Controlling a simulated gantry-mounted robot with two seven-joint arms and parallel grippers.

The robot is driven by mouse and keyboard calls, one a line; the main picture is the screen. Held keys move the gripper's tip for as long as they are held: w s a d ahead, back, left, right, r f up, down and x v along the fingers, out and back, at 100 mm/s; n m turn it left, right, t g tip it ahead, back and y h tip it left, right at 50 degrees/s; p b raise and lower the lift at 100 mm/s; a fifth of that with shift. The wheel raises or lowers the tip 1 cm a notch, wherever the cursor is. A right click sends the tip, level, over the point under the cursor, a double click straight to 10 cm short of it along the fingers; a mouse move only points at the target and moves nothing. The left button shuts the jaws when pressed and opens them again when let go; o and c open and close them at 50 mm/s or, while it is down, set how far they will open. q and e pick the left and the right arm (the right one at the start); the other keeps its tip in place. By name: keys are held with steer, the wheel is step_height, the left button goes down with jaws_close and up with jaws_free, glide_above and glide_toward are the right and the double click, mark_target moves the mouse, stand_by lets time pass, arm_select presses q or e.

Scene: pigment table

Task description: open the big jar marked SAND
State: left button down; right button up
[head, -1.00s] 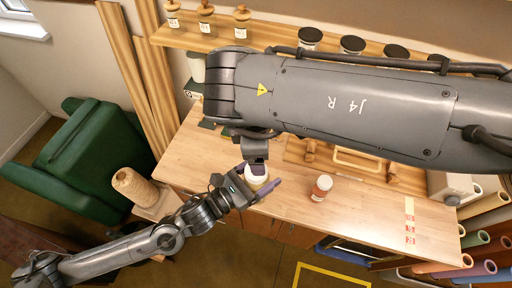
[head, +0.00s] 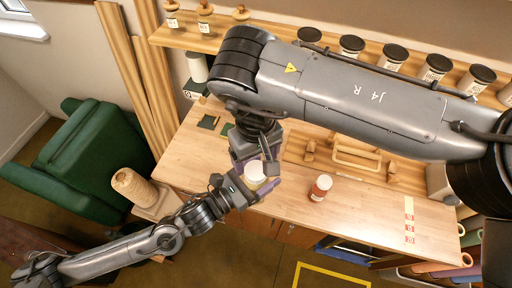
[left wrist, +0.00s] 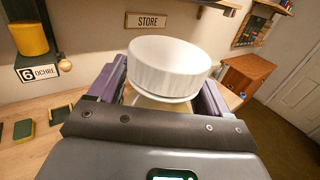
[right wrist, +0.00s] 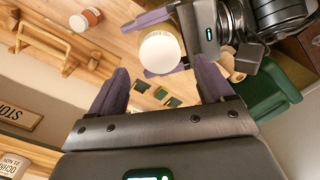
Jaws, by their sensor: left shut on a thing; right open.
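The big jar (head: 256,184) has a white lid (head: 254,169) and stands up between the fingers of my left gripper (head: 262,188), which is shut on its body. In the left wrist view the white lid (left wrist: 168,65) is on top, looking slightly tilted with a pale rim below it; I cannot tell if it is loose. The jar's marking is not readable.
A small red-and-white jar (head: 320,187) stands to the right on the wooden table (head: 285,200). A wooden rack (head: 355,158) lies behind it. A shelf (head: 275,48) of jars runs along the wall. A green armchair (head: 85,150) and a twine spool (head: 133,187) are at left.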

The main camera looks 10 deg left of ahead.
mark_target(256, 170)
steer(key=shift+f, duration=2.4)
